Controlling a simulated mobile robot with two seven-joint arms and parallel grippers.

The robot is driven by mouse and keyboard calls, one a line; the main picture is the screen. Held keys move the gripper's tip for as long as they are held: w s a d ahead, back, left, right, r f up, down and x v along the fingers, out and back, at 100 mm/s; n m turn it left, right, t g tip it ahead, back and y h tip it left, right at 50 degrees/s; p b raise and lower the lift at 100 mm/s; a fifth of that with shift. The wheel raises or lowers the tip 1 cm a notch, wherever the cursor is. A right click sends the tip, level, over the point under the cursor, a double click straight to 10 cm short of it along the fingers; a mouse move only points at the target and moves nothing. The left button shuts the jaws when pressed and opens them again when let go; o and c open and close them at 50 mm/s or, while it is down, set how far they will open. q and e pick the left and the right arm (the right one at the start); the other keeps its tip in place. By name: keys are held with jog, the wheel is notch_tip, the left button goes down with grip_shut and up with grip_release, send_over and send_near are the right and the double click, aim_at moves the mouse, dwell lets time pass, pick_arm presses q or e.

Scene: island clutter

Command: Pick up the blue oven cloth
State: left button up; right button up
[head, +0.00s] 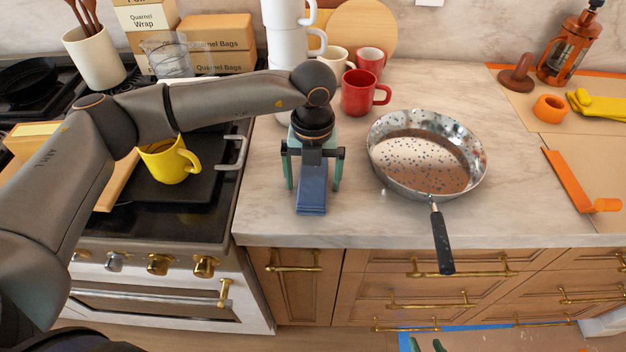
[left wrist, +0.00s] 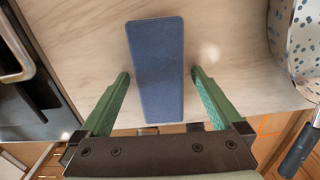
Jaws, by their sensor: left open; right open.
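The blue oven cloth (head: 311,190) lies folded in a narrow strip on the marble counter near its front edge. It also shows in the left wrist view (left wrist: 157,65), running away from me. My left gripper (head: 313,186) is open above the cloth, with one green finger on each side of it. In the left wrist view the fingers (left wrist: 158,78) are apart from the cloth's long edges, and nothing is held. My right gripper (head: 426,345) shows only its green fingertips at the bottom edge of the head view, open and low in front of the drawers.
A speckled frying pan (head: 418,157) stands right of the cloth, its black handle over the counter edge. A red mug (head: 362,93) and stacked white mugs (head: 287,50) stand behind. The stove with a yellow mug (head: 170,160) is on the left. Counter beside the cloth is clear.

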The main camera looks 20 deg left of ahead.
pick_arm(q)
jog(key=c, duration=1.3)
jog(key=shift+r, duration=0.1)
jog(key=shift+r, duration=0.55)
jog(key=s+d+r, duration=0.1)
jog(key=r, duration=0.1)
jog(key=s+d+r+b, duration=0.1)
jog(key=r, duration=0.2)
jog(key=s+d+r, duration=0.1)
jog(key=s+r, duration=0.1)
jog(key=r, duration=0.1)
jog(key=shift+s, duration=0.1)
jog(key=s+d+r, duration=0.1)
jog(key=s, duration=0.1)
jog(key=s+d+r+b, duration=0.1)
jog(key=s+d, duration=0.1)
jog(key=s, duration=0.1)
jog(key=s+d+r+b, duration=0.1)
jog(key=s+d, duration=0.1)
jog(key=shift+s+r, duration=0.15)
jog(key=shift+r, duration=0.25)
